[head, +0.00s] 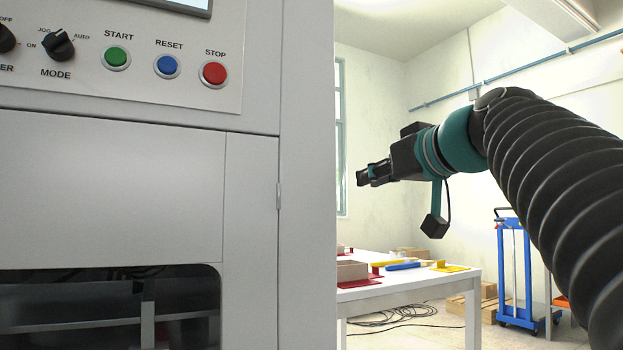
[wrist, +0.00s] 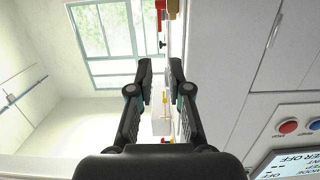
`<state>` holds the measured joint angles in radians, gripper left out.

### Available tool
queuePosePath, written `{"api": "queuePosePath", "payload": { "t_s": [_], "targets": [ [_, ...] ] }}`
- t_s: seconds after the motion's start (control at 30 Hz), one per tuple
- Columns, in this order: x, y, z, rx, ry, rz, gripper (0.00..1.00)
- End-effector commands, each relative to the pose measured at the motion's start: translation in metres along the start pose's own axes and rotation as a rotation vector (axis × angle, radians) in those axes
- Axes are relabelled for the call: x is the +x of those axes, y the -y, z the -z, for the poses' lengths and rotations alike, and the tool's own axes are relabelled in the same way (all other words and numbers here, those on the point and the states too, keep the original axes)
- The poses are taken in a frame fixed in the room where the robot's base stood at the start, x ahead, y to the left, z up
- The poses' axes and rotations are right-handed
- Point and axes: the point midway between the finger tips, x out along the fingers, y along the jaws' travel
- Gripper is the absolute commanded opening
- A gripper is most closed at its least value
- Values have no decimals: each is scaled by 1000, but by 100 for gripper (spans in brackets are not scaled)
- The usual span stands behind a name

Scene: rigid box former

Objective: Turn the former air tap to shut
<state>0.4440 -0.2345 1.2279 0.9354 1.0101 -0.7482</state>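The box former is the large grey machine (head: 150,165) filling the left of the head view, and its grey side also shows in the wrist view (wrist: 215,50). No tap can be made out clearly. At the top of the wrist view, small yellow (wrist: 160,6) and red (wrist: 172,9) parts and a small black knob-like part (wrist: 162,44) show along the machine's edge; I cannot tell whether one is the air tap. My gripper (head: 366,176) is in the air right of the machine. In the wrist view its fingers (wrist: 161,75) stand apart with nothing between them.
The former's front panel has green (head: 117,57), blue (head: 167,66) and red (head: 214,73) buttons. A white table (head: 400,280) with boxes and coloured pieces stands behind, low down. A blue trolley (head: 515,270) is at the right. The air around my gripper is clear.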

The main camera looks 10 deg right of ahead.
Motion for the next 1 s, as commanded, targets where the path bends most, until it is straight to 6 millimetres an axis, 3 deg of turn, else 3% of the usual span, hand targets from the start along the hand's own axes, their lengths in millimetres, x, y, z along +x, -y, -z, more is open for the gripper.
{"api": "queuePosePath", "payload": {
  "t_s": [0.13,0.4,0.63,0.77,1.0],
  "targets": [
    [0,0,-2,0,-2,0,18],
    [-11,-1,-24,1,-90,-2,18],
    [-15,0,-22,0,-131,1,18],
    [-5,0,-18,2,-131,3,18],
    [32,0,-14,1,-129,5,18]
  ]
}}
